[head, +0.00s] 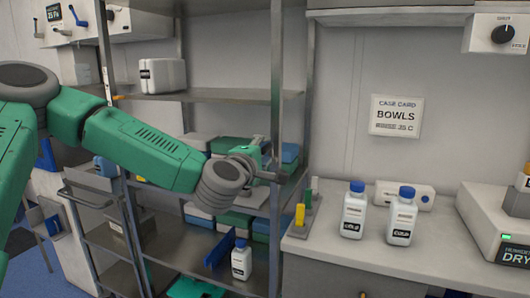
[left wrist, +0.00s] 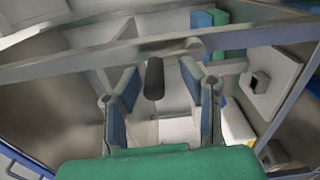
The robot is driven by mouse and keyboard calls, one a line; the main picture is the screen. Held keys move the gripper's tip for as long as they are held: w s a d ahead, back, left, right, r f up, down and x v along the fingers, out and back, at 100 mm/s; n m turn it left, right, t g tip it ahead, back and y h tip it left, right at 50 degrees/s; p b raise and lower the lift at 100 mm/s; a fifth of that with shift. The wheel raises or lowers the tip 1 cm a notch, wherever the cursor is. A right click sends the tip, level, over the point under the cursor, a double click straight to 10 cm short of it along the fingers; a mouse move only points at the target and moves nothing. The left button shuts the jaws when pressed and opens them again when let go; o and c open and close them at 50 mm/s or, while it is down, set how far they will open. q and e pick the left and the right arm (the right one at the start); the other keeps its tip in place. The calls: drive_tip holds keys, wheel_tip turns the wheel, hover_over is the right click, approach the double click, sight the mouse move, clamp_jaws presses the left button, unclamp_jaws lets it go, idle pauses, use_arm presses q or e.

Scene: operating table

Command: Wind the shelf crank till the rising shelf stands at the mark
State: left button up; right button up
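My left gripper (head: 268,165) reaches in front of the rack's right front post in the head view. In the left wrist view its two blue-padded fingers (left wrist: 160,85) are spread open. A dark cylindrical handle (left wrist: 154,78), seemingly the crank's grip, shows between them, with gaps on both sides. In the head view the crank is mostly hidden by my gripper. The steel rack has an upper shelf (head: 225,96) and a lower shelf (head: 190,250); I cannot tell which one rises. A small orange spot (head: 116,97) on the left post may be the mark. My right gripper is out of view.
Stacked green, blue and grey boxes (head: 236,220) fill the rack's lower part. A blue-capped bottle (head: 241,263) stands at its front. Two more bottles (head: 353,212) (head: 401,220) stand on the right counter (head: 340,260). A white canister (head: 162,75) sits on the upper shelf.

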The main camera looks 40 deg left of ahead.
use_arm(q)
drive_tip(key=v, duration=0.6)
drive_tip(key=shift+s+f, duration=0.15)
drive_tip(key=shift+s, duration=0.2)
